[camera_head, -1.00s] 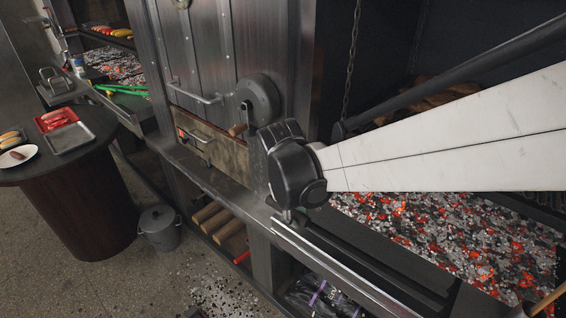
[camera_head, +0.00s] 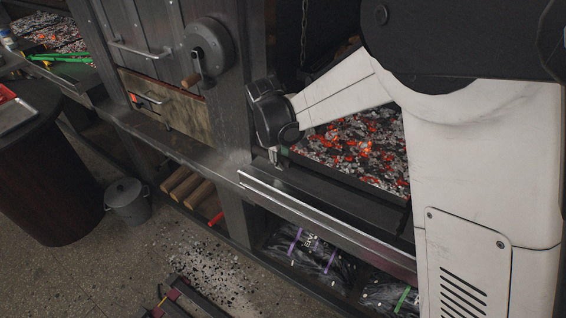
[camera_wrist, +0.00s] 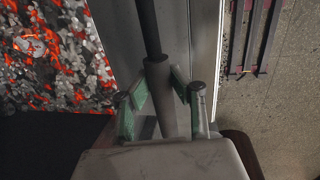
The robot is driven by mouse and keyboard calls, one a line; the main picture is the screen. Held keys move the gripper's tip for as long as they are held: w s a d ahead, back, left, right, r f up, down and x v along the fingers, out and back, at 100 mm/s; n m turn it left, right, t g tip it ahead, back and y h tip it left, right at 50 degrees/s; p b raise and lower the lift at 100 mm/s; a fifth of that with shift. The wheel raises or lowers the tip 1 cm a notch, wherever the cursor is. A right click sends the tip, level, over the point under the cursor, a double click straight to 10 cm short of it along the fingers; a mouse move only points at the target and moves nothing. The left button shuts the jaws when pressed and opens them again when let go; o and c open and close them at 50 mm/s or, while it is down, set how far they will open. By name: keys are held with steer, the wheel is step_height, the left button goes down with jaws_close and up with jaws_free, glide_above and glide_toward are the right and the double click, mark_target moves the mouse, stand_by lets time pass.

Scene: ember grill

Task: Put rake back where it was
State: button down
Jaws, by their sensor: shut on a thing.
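My gripper (camera_wrist: 160,108) is closed around the rake's dark round handle (camera_wrist: 164,85). Its green-padded fingers sit on both sides of a thicker sleeve, and a thinner shaft runs away from it toward the top of the wrist view. The rake's head is not seen. In the head view my gripper (camera_head: 275,157) hangs over the front ledge of the grill, beside the ember bed, and the rake cannot be made out there.
The glowing ember bed (camera_head: 365,150) lies behind the metal front rail (camera_head: 320,225). Bags (camera_head: 305,255) and logs (camera_head: 185,188) sit on the shelf below. A lidded bucket (camera_head: 127,203) stands on the floor. A dark rack-like frame (camera_head: 190,297) lies at the bottom.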

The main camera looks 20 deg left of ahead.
steer(key=shift+x, duration=0.85)
steer(key=shift+s+a, duration=0.1)
steer(key=shift+s, duration=0.05)
steer(key=c, duration=1.6)
jaws_free()
